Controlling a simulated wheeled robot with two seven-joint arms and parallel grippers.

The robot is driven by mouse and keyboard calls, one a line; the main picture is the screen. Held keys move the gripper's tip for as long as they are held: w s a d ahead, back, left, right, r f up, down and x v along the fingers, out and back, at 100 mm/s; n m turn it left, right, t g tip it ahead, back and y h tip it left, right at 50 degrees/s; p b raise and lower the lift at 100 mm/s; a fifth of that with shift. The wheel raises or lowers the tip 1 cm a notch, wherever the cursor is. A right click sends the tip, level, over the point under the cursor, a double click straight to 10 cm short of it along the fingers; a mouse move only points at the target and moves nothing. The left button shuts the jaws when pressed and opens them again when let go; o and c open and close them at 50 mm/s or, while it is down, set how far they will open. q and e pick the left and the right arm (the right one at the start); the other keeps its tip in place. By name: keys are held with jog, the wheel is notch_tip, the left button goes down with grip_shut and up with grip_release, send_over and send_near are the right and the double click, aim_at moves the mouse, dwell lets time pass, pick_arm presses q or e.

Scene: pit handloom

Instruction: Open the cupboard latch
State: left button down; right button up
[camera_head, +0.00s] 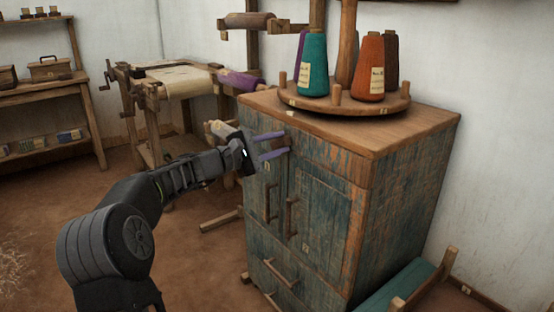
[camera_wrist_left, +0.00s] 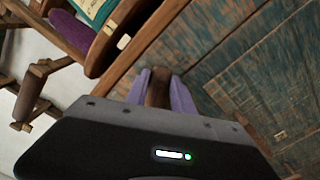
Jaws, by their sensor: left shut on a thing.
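The cupboard (camera_head: 412,190) has worn blue-green wooden doors and a brown top. Two upright door handles, a left one (camera_head: 268,202) and a right one (camera_head: 291,216), stand side by side, and the doors look shut. My left gripper (camera_head: 284,143) is at the upper front of the cupboard, just under the top edge. In the left wrist view its purple fingers are shut on a small brown wooden latch (camera_wrist_left: 158,92) against the cupboard front. The gripper hides most of the latch in the head view. My right gripper is out of view.
A round wooden stand (camera_head: 335,106) with several thread cones, including a teal cone (camera_head: 314,66) and an orange cone (camera_head: 369,70), sits on the cupboard. A drawer handle (camera_head: 280,273) juts out below the doors. A loom frame (camera_head: 160,95) stands behind my arm. A teal-topped bench (camera_head: 400,286) is at the lower right.

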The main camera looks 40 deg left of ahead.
pick_arm(q)
jog(key=m+b, duration=0.1)
jog(key=b, duration=0.1)
jog(key=m+b, duration=0.2)
jog(key=shift+f+m+b, duration=0.3)
jog(key=shift+f, duration=0.05)
jog(key=m+b, duration=0.2)
jog(key=b, duration=0.1)
jog(key=shift+r+m, duration=0.25)
jog(key=shift+m, duration=0.05)
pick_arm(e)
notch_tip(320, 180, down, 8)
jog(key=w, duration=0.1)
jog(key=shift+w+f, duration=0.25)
pick_arm(q)
jog(key=c, duration=1.1)
grip_release()
jog(key=shift+r, duration=0.1)
jog(key=shift+s, duration=0.1)
jog(key=p+v, duration=0.1)
jog(key=v, duration=0.6)
jog(key=shift+s+a, duration=0.1)
jog(key=shift+s, duration=0.2)
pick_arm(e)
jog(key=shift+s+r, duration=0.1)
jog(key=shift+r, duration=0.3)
